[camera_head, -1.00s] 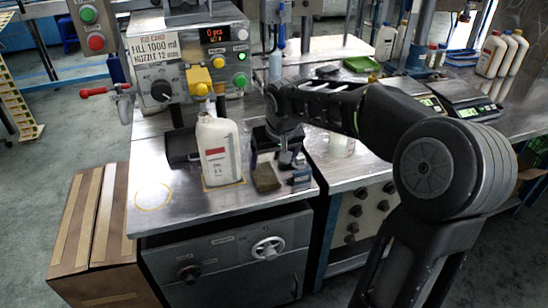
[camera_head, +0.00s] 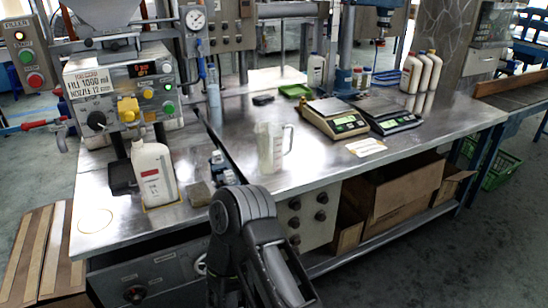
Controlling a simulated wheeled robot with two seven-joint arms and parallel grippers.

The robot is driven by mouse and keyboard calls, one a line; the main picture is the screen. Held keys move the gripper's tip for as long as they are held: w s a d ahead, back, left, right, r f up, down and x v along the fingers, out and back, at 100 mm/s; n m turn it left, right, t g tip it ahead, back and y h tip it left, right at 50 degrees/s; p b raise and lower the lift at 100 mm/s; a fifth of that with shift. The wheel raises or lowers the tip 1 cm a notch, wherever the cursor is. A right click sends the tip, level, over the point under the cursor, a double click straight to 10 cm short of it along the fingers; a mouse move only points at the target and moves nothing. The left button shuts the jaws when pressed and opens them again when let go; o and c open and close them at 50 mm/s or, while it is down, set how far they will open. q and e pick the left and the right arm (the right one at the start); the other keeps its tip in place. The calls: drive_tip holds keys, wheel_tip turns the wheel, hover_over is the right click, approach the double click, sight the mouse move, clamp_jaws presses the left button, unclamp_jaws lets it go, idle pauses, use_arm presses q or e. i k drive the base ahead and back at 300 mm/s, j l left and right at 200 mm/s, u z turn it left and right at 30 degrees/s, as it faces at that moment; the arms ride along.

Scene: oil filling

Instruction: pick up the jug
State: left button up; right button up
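A clear, handled measuring jug (camera_head: 270,147) stands upright on the steel bench, right of the filling station and left of the scales. No gripper touches it. A white jug-shaped bottle (camera_head: 153,172) with a red label stands upright under the filler nozzle, inside a yellow outline. A dark arm joint of mine (camera_head: 243,208) rises at the bottom centre, in front of the bench edge and below the clear jug.
The filling machine (camera_head: 120,90) stands at the left. The bench front right is mostly clear.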

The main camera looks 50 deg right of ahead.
sight(274, 147)
drive_tip(key=i, duration=0.5)
drive_tip(key=z, duration=1.75)
